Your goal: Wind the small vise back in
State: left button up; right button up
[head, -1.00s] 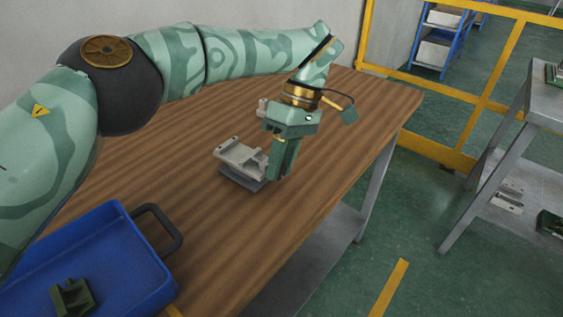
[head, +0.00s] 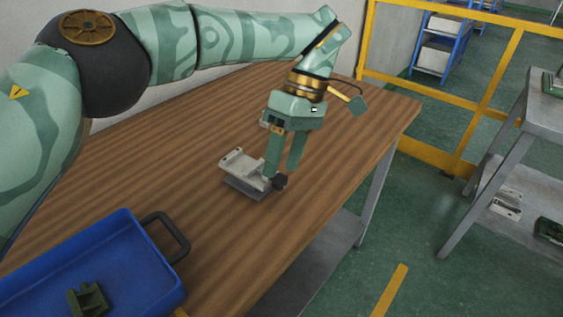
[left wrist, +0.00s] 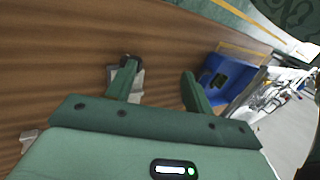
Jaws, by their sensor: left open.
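The small vise (head: 236,164) is a pale grey block with a raised jaw, on a darker base on the wooden table. A dark knob (head: 280,181) sits at its right end. My left gripper (head: 281,169) is open and empty at that end, pointing down. One finger overlaps the end of the vise in the picture; whether it touches is unclear. In the left wrist view, the vise (left wrist: 139,84) is partly hidden behind one finger, with the knob (left wrist: 129,60) by that fingertip. The other finger stands well apart. My right gripper is out of view.
A blue tray (head: 128,235) with a black handle holds a dark green part (head: 88,299) at the table's near left. A small grey piece (head: 263,119) lies behind my gripper, partly hidden. The wooden table (head: 330,140) is clear around the vise. A yellow-framed barrier (head: 440,153) stands beyond.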

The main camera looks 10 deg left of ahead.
pick_arm(q)
jog(key=s+r+p, duration=0.4)
jog(key=s+r, duration=0.3)
jog(key=s, duration=0.4)
jog(key=shift+s+d+p, duration=0.3)
jog(key=shift+d, duration=0.1)
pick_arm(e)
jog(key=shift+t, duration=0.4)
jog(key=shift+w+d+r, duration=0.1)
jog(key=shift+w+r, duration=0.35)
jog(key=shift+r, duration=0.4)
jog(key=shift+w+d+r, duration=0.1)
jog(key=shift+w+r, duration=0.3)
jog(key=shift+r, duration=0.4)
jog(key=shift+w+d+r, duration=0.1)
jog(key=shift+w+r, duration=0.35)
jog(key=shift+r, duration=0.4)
